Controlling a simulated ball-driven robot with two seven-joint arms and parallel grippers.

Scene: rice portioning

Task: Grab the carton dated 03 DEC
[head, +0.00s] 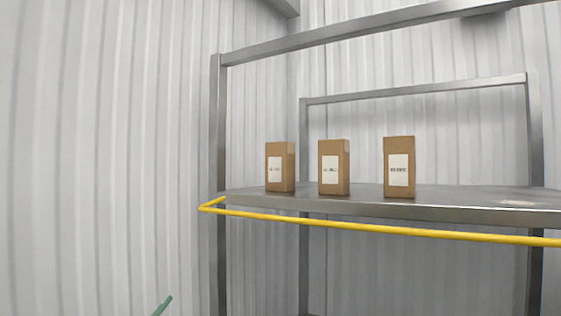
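Three brown cartons with white labels stand upright in a row on a metal shelf (460,197). The left carton (287,168) is farthest along the shelf, the middle carton (334,187) is beside it, and the right carton (399,145) looks largest. Each label has one line of dark print, too small and blurred to read, so I cannot tell which is dated 03 DEC. The cartons stand apart from one another. Neither of my grippers shows in the head view.
A yellow rail (370,228) runs across the front of the shelf, just below its edge. Grey metal posts (217,130) and an upper beam (360,35) frame the shelf. A thin green piece (163,305) shows at the bottom edge. Corrugated walls stand behind and left.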

